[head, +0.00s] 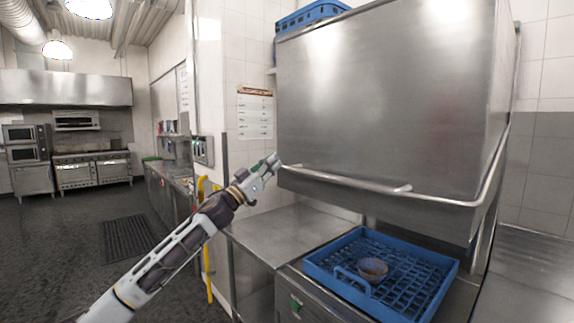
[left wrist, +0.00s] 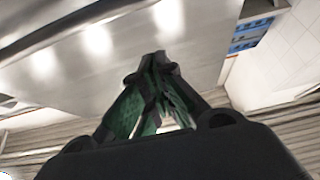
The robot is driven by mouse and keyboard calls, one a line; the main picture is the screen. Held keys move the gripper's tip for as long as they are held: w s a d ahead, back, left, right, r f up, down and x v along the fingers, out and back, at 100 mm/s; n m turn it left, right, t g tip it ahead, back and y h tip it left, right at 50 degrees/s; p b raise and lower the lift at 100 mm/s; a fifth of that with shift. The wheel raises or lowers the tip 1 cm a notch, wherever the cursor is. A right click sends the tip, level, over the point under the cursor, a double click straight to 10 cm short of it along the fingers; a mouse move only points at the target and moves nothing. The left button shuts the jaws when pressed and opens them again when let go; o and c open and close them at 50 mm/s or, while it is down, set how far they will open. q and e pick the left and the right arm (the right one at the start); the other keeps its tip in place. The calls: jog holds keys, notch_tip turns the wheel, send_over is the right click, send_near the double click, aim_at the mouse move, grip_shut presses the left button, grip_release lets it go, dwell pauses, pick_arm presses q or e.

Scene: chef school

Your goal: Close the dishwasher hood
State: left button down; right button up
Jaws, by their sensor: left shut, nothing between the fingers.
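The dishwasher hood (head: 390,95) is a large steel box, raised above the wash bed. Its long bar handle (head: 345,180) runs along the lower front and bends back up the right side. My left gripper (head: 276,160) is shut and empty, by the left end of the handle; whether it touches the bar or hood I cannot tell. In the left wrist view the shut fingers (left wrist: 158,62) point at a broad steel surface (left wrist: 110,50), apparently the hood. My right gripper is not in view.
Under the hood sits a blue dish rack (head: 420,290) holding a small bowl (head: 373,269). A steel counter (head: 285,236) lies left of it, and another steel surface (head: 530,265) right. A blue crate (head: 312,14) stands high behind the hood. Open floor (head: 60,230) lies left.

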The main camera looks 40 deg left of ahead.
pick_arm(q)
jog(key=shift+x, duration=3.15)
jog(key=shift+h, duration=0.3)
jog(key=f, duration=0.2)
jog(key=f+p, duration=0.1)
jog(key=f, duration=0.1)
jog(key=shift+w, duration=0.35)
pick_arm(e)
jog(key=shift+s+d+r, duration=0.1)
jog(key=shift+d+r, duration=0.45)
pick_arm(q)
jog(key=shift+f, duration=0.15)
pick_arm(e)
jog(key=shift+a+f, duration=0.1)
